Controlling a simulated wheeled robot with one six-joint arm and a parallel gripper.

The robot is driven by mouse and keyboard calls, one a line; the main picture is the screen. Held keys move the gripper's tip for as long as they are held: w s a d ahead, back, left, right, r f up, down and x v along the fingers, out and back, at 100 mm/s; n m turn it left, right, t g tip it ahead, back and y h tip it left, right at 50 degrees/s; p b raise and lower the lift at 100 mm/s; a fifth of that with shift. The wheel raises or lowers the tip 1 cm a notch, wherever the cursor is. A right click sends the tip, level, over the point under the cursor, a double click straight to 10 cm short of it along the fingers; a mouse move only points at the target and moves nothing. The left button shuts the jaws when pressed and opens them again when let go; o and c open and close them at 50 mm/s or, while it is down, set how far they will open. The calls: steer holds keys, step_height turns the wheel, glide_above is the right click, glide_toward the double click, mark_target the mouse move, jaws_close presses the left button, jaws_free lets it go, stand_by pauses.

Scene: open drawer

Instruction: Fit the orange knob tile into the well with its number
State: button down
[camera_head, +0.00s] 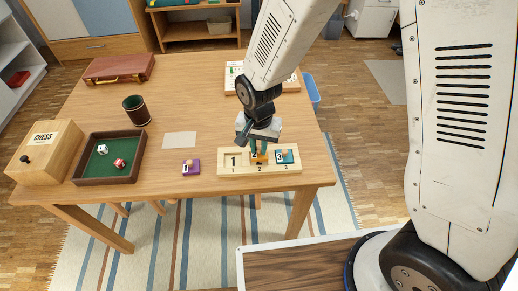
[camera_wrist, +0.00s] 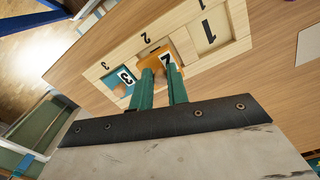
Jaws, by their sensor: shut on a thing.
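The orange knob tile (camera_wrist: 150,66), marked 2, is at the middle well of the pale wooden board (camera_wrist: 110,52). In the head view the orange tile (camera_head: 261,159) is mostly hidden by my gripper (camera_head: 260,152). My gripper's green fingers (camera_wrist: 158,80) are shut on its knob, which they largely hide in the wrist view. I cannot tell whether the tile is down in the well or just above it. The teal tile 3 (camera_wrist: 116,82) lies in the right-hand well of the head view. The well marked 1 (camera_wrist: 208,32) is empty.
A pale card (camera_head: 179,139), green dice tray (camera_head: 105,178), chess box (camera_head: 47,158), dark cup (camera_head: 136,110) and brown case (camera_head: 118,69) stand further left. Another white board (camera_head: 230,82) is behind my arm.

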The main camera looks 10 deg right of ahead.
steer(key=shift+f, duration=0.9)
steer(key=c, duration=1.4)
jaws_free()
steer(key=shift+o, duration=0.2)
